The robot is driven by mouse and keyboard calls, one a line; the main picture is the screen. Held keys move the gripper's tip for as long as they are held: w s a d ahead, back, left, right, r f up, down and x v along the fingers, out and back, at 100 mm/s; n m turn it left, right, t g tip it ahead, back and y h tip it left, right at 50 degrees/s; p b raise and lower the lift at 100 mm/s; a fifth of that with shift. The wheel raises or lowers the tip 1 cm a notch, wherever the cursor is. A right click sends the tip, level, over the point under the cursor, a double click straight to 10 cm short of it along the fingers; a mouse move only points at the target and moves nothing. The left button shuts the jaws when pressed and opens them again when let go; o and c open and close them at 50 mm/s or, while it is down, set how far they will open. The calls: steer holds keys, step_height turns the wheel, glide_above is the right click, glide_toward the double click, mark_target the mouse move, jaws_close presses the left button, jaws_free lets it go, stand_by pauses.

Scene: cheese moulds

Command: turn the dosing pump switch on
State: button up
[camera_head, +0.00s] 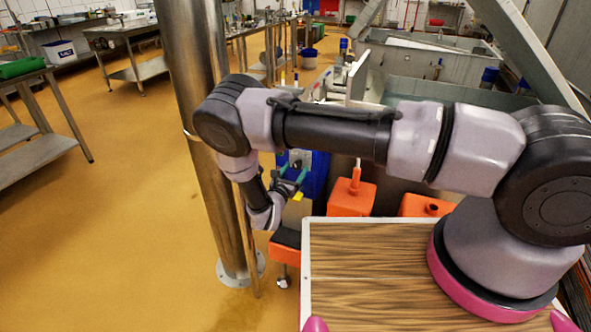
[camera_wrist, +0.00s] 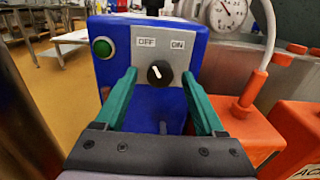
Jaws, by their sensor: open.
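The dosing pump is a blue box (camera_wrist: 215,48) with a grey panel marked OFF on the left and ON on the right. Its switch is a round black knob (camera_wrist: 160,74) below the labels. The knob's white mark points up and slightly left, toward the OFF side. In the head view the blue box (camera_head: 317,176) shows partly behind my gripper (camera_head: 291,175). In the wrist view my gripper's green fingers (camera_wrist: 160,77) are open, one on each side of the knob in the picture. They appear apart from it; the remaining depth is hard to tell.
A green round button (camera_wrist: 103,47) sits left of the panel. Orange containers (camera_head: 350,198) stand right of the pump, one with a pale hose (camera_wrist: 268,30). A steel column (camera_head: 195,100) stands close left of my arm. The floor (camera_head: 110,220) further left is clear.

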steer(key=shift+w+d, duration=0.15)
steer(key=shift+w, duration=0.3)
jaws_close()
steer(key=m, duration=1.1)
steer(key=shift+m, duration=0.4)
stand_by(0.3)
